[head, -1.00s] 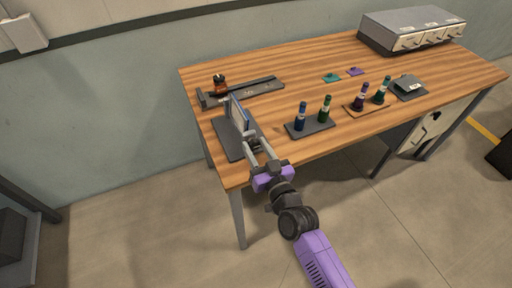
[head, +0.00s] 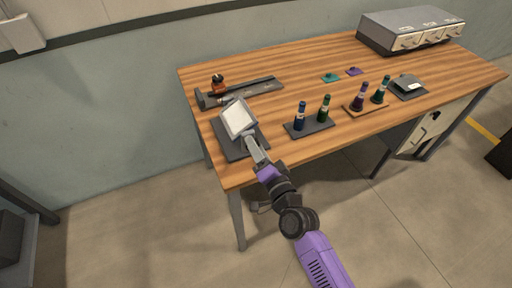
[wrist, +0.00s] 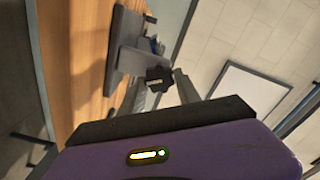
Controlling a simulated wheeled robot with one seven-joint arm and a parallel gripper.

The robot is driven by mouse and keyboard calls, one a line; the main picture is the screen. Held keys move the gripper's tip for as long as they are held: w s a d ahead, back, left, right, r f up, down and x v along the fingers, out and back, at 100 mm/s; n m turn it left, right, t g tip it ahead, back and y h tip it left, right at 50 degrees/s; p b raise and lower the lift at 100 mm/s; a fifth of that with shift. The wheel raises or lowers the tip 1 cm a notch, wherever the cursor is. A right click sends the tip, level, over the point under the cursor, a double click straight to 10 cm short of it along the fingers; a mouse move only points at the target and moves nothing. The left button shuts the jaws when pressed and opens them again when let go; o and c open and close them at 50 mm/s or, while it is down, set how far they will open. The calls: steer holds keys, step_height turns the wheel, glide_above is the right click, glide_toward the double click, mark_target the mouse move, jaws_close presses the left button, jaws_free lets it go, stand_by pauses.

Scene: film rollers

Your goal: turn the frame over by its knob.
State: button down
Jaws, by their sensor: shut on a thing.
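The frame (head: 238,119), a pale panel with a grey rim, stands tilted above a dark base plate (head: 229,149) at the table's left front corner. In the head view its pale face is turned upward toward the camera. The dark lobed knob (wrist: 159,78) shows in the wrist view, between the fingers. My gripper (head: 252,143) is shut on the knob at the frame's near side; the knob itself is mostly hidden in the head view.
A dark rail (head: 245,92) with a small red-brown piece (head: 218,86) lies behind the frame. A tray (head: 310,128) with two bottles stands close on the right. Two more bottles, a grey box (head: 410,30) and small pads are farther right.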

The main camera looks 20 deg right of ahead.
steer(key=m, duration=0.6)
steer(key=shift+f, duration=0.15)
stand_by(0.6)
steer(key=c, duration=0.9)
jaws_free()
steer(key=shift+o, duration=0.2)
steer(key=shift+s, duration=0.1)
steer(key=s+b, duration=0.1)
steer(key=s, duration=0.6)
steer(key=shift+s+b, duration=0.3)
steer(key=shift+s, duration=0.05)
